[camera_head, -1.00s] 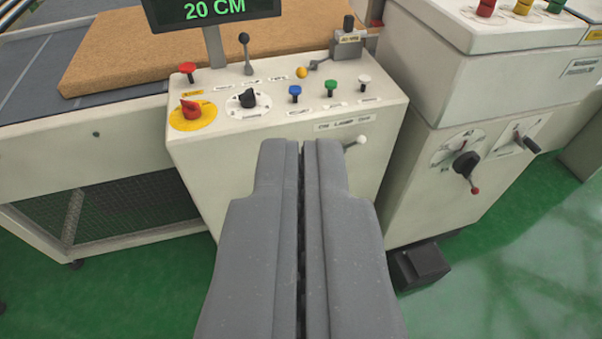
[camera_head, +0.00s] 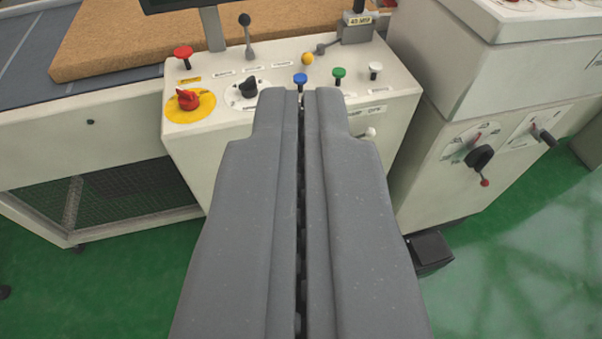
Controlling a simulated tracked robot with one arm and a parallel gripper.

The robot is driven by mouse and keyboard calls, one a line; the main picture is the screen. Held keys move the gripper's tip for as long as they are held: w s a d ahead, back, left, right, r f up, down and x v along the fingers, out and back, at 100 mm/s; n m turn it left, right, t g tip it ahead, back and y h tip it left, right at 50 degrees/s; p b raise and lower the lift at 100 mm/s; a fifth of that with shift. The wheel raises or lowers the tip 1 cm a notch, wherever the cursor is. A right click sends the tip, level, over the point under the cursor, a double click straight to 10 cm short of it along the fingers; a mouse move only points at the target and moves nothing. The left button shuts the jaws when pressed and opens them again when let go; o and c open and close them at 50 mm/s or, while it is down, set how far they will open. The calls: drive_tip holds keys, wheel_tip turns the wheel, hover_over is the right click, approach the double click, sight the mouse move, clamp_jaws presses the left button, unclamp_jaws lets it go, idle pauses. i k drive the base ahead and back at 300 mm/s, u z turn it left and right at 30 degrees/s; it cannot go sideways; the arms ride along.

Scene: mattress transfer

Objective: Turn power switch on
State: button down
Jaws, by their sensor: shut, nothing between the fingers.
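A red rotary switch (camera_head: 187,99) sits on a round yellow plate on the sloped top of a cream control panel (camera_head: 235,130). It looks like the power switch, but no label on it is readable. A black rotary knob (camera_head: 248,88) sits on a white dial to its right. My gripper (camera_head: 301,92) is shut and empty. Its tips overlap the panel's front part in the picture, right of the red switch and just below the blue button (camera_head: 300,79). I cannot tell how far above the panel the tips are.
A red mushroom button (camera_head: 182,53), a black-knobbed lever (camera_head: 246,32), a green button (camera_head: 339,76) and a white button (camera_head: 375,70) also stand on the panel. A brown mattress (camera_head: 130,40) lies behind left. A second cabinet (camera_head: 450,75) with a rotary handle (camera_head: 480,156) stands right.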

sight(187, 100)
drive_tip(key=z, duration=0.05)
drive_tip(key=k, duration=0.3)
drive_tip(key=u, duration=0.4)
drive_tip(key=i, duration=1.5)
drive_tip(key=z, duration=0.4)
